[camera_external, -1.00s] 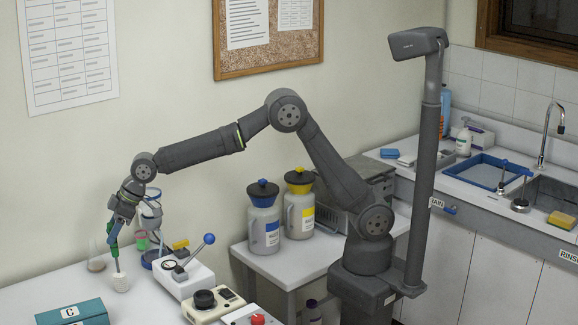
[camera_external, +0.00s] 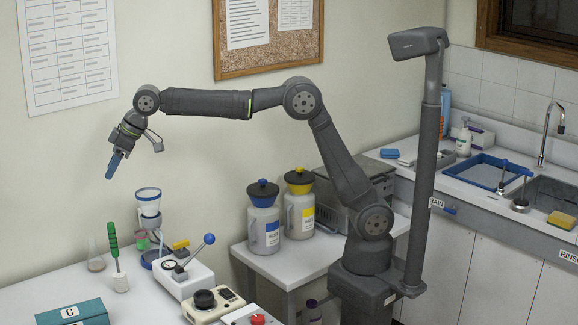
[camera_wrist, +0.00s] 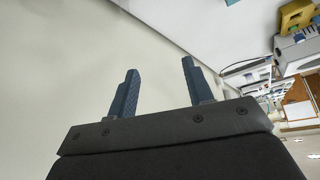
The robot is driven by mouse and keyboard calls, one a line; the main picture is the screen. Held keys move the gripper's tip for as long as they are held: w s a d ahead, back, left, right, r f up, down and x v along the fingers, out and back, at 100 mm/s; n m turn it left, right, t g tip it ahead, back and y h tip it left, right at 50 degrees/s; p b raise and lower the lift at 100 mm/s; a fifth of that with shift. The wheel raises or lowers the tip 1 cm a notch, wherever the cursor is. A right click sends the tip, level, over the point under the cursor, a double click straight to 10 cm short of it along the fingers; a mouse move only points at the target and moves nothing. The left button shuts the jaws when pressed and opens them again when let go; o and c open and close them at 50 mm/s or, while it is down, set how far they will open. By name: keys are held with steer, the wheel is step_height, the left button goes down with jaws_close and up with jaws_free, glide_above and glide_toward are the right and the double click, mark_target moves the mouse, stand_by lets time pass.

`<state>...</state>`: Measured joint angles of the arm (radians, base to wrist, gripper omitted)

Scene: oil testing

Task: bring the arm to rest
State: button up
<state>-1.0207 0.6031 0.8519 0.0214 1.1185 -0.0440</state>
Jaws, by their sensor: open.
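My gripper (camera_external: 114,166) is raised in the air above the left part of the white table, in front of the wall, with its blue fingers pointing down. In the wrist view my gripper's fingers (camera_wrist: 157,85) stand wide apart with nothing between them.
A flask (camera_external: 96,262), a funnel stand (camera_external: 148,200), a device with a blue-knobbed lever (camera_external: 185,272) and a teal box (camera_external: 73,314) are on the table. Two jugs, blue-lidded (camera_external: 263,225) and yellow-lidded (camera_external: 299,210), stand on a side table. Air around my gripper is free.

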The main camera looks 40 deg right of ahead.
steer(key=w+d+r+m+t+h, duration=0.1)
steer(key=w+d+r+m, duration=0.2)
steer(key=d+r, duration=0.85)
steer(key=w+d+r+m+t+h, duration=0.2)
steer(key=w+d+r+m, duration=0.1)
steer(key=d+r, duration=0.85)
steer(key=w+d+f+m+h, duration=0.1)
steer(key=w+d+f+m, duration=0.1)
steer(key=d, duration=1)
steer(key=w+d+f+m+h, duration=0.1)
steer(key=w+d+f+m, duration=0.2)
steer(key=d, duration=0.9)
steer(key=w+d+f+m+h, duration=0.2)
steer(key=d+f, duration=0.5)
steer(key=d, duration=0.5)
steer(key=shift+w+f+m, duration=0.15)
steer(key=shift+w+m, duration=0.45)
steer(key=shift+w, duration=0.5)
